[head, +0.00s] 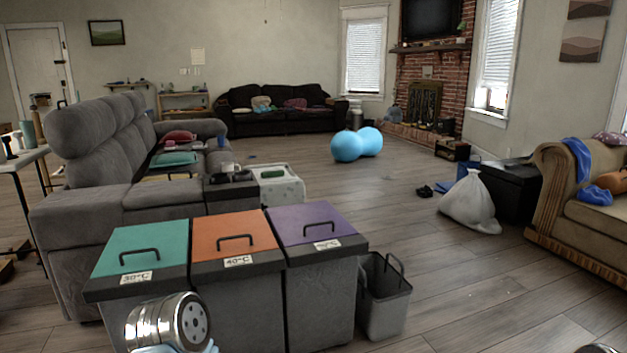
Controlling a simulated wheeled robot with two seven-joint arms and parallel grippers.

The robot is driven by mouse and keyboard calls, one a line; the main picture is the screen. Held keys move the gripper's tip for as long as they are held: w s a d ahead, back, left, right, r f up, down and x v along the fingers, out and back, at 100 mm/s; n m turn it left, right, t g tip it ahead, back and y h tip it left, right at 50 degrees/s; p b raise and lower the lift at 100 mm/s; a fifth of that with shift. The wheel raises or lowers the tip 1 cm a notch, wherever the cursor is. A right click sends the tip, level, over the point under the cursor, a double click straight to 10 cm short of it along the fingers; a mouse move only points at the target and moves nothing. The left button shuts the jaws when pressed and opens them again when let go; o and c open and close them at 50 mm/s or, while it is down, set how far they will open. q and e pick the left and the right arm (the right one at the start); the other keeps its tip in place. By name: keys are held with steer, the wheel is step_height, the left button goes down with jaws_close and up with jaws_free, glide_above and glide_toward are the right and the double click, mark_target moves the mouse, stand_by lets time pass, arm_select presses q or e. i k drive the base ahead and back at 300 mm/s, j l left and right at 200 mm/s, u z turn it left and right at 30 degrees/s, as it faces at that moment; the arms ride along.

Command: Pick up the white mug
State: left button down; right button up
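I cannot make out a white mug for certain in the head view. A silvery part of my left arm shows at the bottom left, in front of the lidded bins, but no gripper fingers show. Only a small sliver of my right arm shows at the bottom right edge. Neither gripper can be seen.
Three bins with green, orange and purple lids (310,222) stand close in front, with a grey bucket (384,300) beside them. The grey sofa (75,225) is behind at left. A white bag (469,205) and tan couch (560,205) are right. The central floor is mostly clear.

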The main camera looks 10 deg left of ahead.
mark_target(229, 166)
steer(key=i+l+z, duration=0.2)
steer(key=i+z, duration=0.3)
steer(key=i, duration=0.2)
steer(key=i+z, duration=0.5)
steer(key=i, duration=0.15)
steer(key=i+l+z, duration=0.1)
steer(key=i+z, duration=0.25)
steer(key=i, duration=0.35)
steer(key=i+j+z, duration=0.15)
steer(key=i+z, duration=0.2)
steer(key=i, duration=0.35)
steer(key=i+u, duration=0.5)
steer(key=i+l+u, duration=0.25)
steer(key=i+u, duration=0.25)
steer(key=i, duration=0.2)
steer(key=i+j+u, duration=0.2)
steer(key=i+u, duration=1.1)
steer(key=i+l+u, duration=0.4)
steer(key=i+u, duration=0.35)
steer(key=u, duration=0.15)
steer(key=i+u, duration=0.5)
steer(key=i+l+u, duration=0.2)
steer(key=u, duration=0.25)
steer(key=i+l+u, duration=0.3)
steer(key=u, duration=0.2)
steer(key=i+l+u, duration=0.15)
steer(key=i+l, duration=0.15)
steer(key=i, duration=0.2)
